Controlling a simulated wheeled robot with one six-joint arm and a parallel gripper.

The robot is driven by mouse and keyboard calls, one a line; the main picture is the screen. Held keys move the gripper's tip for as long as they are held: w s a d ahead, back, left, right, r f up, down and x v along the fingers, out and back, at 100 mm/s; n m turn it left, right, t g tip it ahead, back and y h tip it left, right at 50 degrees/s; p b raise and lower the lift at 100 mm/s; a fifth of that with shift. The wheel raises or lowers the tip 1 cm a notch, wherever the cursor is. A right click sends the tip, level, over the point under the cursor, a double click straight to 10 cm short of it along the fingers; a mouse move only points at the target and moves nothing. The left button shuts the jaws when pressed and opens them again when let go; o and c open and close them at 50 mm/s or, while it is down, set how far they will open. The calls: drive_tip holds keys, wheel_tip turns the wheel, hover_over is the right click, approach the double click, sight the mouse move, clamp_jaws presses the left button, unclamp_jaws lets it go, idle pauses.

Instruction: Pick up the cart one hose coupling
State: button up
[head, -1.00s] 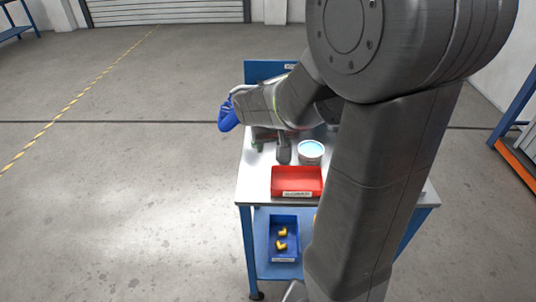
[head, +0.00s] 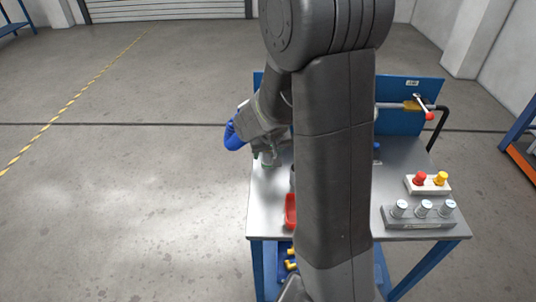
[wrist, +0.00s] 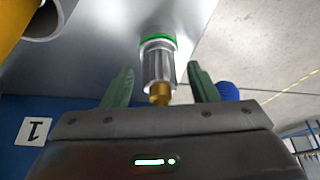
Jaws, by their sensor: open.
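The hose coupling (wrist: 158,62) shows in the wrist view as a silver cylinder with a green band and a brass tip. It stands out from the grey metal top of the cart. My gripper (wrist: 160,74) is open, with one green finger on each side of the coupling and a visible gap on both sides. Whether the fingertips are level with it in depth I cannot tell. In the head view my gripper (head: 265,156) is low over the left part of the cart top (head: 266,205), where the coupling is too small to tell apart from the fingers.
A red tray (head: 290,211) is mostly hidden behind my arm. A grey block with silver parts (head: 418,217) and a white block with red and yellow knobs (head: 428,186) stand at the right. A blue back panel (head: 400,90) carries a pipe and valve handle. Floor at left is clear.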

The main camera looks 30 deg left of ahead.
drive_tip(key=c, duration=1)
